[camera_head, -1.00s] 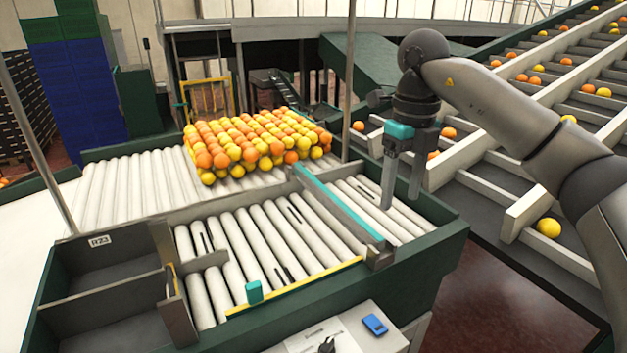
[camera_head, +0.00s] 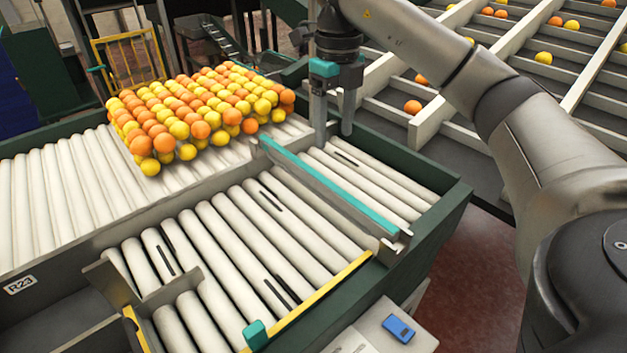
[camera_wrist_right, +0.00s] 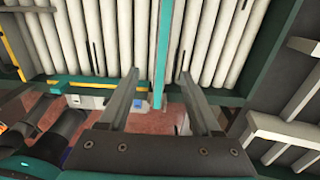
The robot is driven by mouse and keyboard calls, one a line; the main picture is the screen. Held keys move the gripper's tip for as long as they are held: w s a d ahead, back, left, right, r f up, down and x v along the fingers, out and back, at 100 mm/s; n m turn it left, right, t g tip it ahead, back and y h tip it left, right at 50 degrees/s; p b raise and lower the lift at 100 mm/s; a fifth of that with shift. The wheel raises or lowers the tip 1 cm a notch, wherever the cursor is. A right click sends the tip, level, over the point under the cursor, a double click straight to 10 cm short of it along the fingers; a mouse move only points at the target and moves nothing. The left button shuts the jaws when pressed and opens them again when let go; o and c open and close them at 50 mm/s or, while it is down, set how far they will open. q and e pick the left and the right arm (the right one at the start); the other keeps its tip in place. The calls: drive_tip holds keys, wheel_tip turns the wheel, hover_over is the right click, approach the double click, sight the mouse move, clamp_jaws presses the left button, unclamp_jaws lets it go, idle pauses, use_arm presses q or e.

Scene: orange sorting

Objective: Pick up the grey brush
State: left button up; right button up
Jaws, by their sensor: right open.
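I cannot make out a grey brush in either view. My right gripper (camera_head: 333,128) points down, open and empty, near the far end of the teal-edged grey bar (camera_head: 325,190) in the head view. In the right wrist view the two fingers of my right gripper (camera_wrist_right: 158,78) are spread apart with nothing between them, and the teal strip (camera_wrist_right: 163,50) shows beyond. My left gripper is not in view.
A pile of oranges and yellow fruit (camera_head: 190,118) lies on the rollers left of my right gripper. The green table rim (camera_head: 445,205) runs along the right. A blue device (camera_head: 399,328) sits on a pale box in front. Sloped fruit lanes (camera_head: 480,75) rise behind my right arm.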

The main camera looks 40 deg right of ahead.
hover_over(332, 185)
drive_tip(key=f, duration=0.6)
drive_tip(key=shift+s+a+f, duration=0.25)
drive_tip(key=shift+a+f, duration=0.05)
drive_tip(key=shift+f, duration=0.8)
drive_tip(key=f, duration=0.4)
drive_tip(key=shift+w+d+f+p, duration=0.2)
drive_tip(key=shift+d+f+p, duration=0.05)
drive_tip(key=shift+p, duration=0.05)
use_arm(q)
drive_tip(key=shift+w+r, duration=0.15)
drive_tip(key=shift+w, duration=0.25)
use_arm(e)
clamp_jaws()
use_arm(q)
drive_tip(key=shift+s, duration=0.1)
